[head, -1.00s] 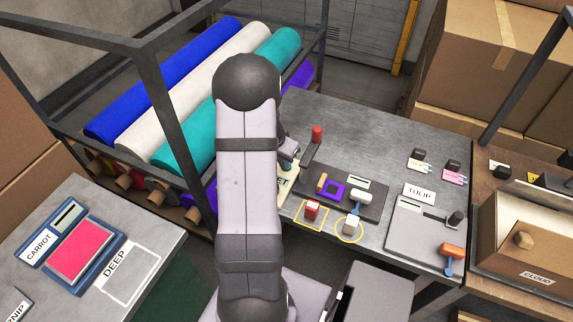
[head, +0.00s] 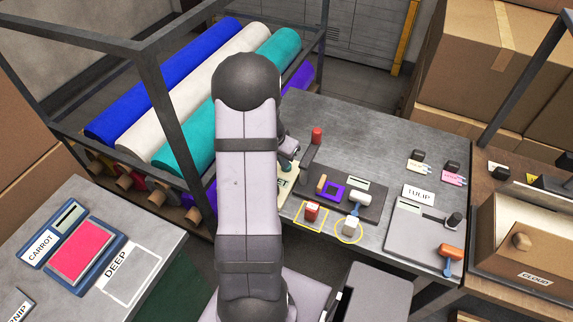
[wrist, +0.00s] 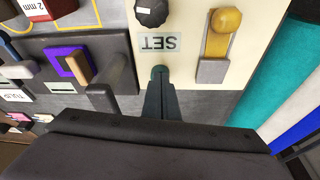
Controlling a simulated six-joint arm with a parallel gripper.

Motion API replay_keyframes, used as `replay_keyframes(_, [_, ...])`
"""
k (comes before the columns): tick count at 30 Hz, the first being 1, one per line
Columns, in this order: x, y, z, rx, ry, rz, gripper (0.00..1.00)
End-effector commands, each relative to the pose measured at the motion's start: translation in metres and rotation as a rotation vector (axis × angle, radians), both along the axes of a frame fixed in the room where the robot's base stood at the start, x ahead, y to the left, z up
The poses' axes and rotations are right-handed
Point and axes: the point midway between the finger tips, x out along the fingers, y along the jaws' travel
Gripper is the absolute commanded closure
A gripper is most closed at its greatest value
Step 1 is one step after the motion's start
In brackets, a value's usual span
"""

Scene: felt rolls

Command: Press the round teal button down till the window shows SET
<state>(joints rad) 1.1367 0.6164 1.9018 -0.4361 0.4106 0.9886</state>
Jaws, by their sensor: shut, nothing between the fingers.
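The round teal button (wrist: 158,71) shows in the wrist view at the tips of my gripper (wrist: 159,84), partly covered by them. The button (head: 286,166) is also seen in the head view, just below my gripper and beside my arm. It sits on a cream panel (wrist: 190,77). The panel's window (wrist: 159,42) reads SET, upside down in the wrist view. My gripper is shut and empty, its tips right at the button. I cannot tell whether they touch it. My arm hides much of the panel in the head view.
A black knob (wrist: 151,12) and a yellow-handled slider (wrist: 222,35) are on the same panel. A dark board with a purple square frame (head: 332,191) and a red-topped lever (head: 316,136) stand close by. Felt rolls (head: 215,110) lie in the rack at left.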

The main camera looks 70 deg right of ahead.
Motion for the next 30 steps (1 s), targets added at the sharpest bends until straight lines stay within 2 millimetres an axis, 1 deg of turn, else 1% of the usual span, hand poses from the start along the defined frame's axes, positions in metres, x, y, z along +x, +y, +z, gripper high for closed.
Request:
replay_keyframes(1, [0.0,0.0,0.008,-0.001,-0.001,-0.001,1.0])
replay_keyframes(3, [0.0,0.0,0.015,-0.001,-0.001,-0.002,1.0])
replay_keyframes(14, [0.0,-0.001,0.045,-0.002,-0.001,-0.001,1.0])
replay_keyframes(17, [0.0,0.0,0.049,-0.001,-0.001,-0.001,1.0])
replay_keyframes(30, [0.001,0.0,0.051,-0.002,-0.002,0.001,1.0])
